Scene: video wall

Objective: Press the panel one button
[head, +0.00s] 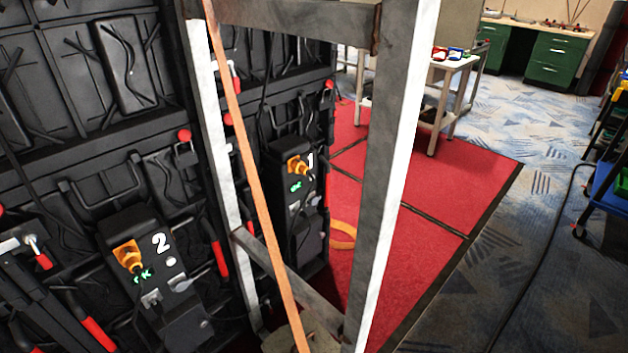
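The back of the video wall fills the left of the head view. A black panel box marked 1 (291,200) sits on it, beyond a metal frame, with an orange connector (298,166) and a green mark near its top. Below these are small light-coloured parts; I cannot tell which one is the button. A nearer, similar box marked 2 (165,285) has an orange connector (129,256) and green marks. Neither of my grippers is in view.
A white and grey metal frame (392,150) with an orange strip (246,150) stands close in front, partly between me and panel 1. Red carpet (425,215) lies beyond. A white table (450,66) stands behind, and a blue cart (606,190) at the right edge. A cable crosses the patterned floor.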

